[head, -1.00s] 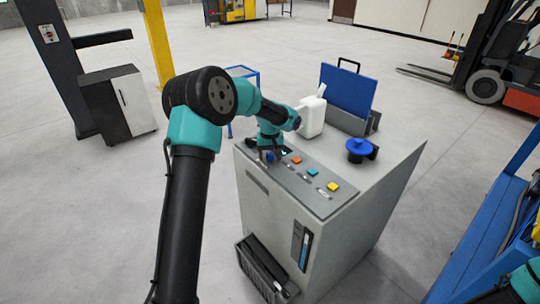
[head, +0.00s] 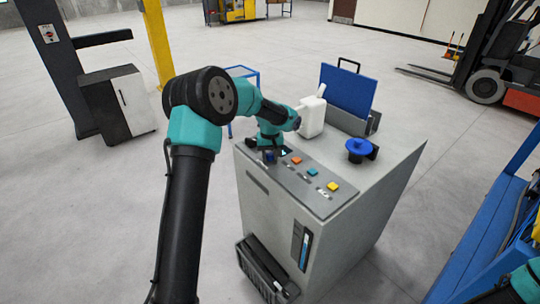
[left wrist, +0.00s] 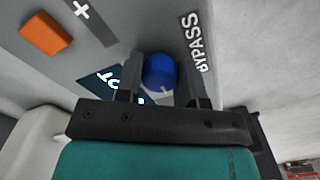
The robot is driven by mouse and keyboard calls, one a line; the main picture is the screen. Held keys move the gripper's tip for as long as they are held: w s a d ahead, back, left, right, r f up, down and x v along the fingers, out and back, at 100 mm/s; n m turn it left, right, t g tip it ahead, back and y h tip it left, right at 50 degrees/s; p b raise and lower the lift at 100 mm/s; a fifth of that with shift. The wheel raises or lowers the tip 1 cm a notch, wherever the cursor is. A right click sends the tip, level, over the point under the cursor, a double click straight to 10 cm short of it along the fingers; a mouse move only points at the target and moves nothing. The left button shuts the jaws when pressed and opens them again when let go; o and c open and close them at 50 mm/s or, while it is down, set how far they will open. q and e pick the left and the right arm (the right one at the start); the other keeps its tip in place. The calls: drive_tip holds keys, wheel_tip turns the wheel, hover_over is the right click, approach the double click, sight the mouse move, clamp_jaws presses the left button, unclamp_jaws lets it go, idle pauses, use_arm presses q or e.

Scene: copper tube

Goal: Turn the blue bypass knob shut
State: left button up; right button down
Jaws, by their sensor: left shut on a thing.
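The blue bypass knob (left wrist: 159,71) sits on the grey panel beside the word BYPASS, with a small pale mark on its edge facing my gripper's palm. My left gripper (left wrist: 162,82) has one finger on each side of the knob and is shut on it. In the head view my left gripper (head: 268,148) is at the far left end of the sloped panel, over the blue knob (head: 270,157), which it partly hides. A dark display with light lettering is partly covered by the gripper in the left wrist view. My right gripper is not in view.
Orange (head: 296,159), teal (head: 312,172) and yellow (head: 333,186) buttons line the panel. On the cabinet top (head: 385,150) stand a white jug (head: 312,118), a blue upright board (head: 347,92) and a blue round fitting (head: 358,149).

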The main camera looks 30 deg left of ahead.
use_arm(q)
drive_tip(key=m, duration=0.8)
drive_tip(key=shift+m, duration=0.4)
drive_tip(key=m, duration=0.4)
drive_tip(key=shift+m, duration=2.5)
drive_tip(key=o, duration=0.9)
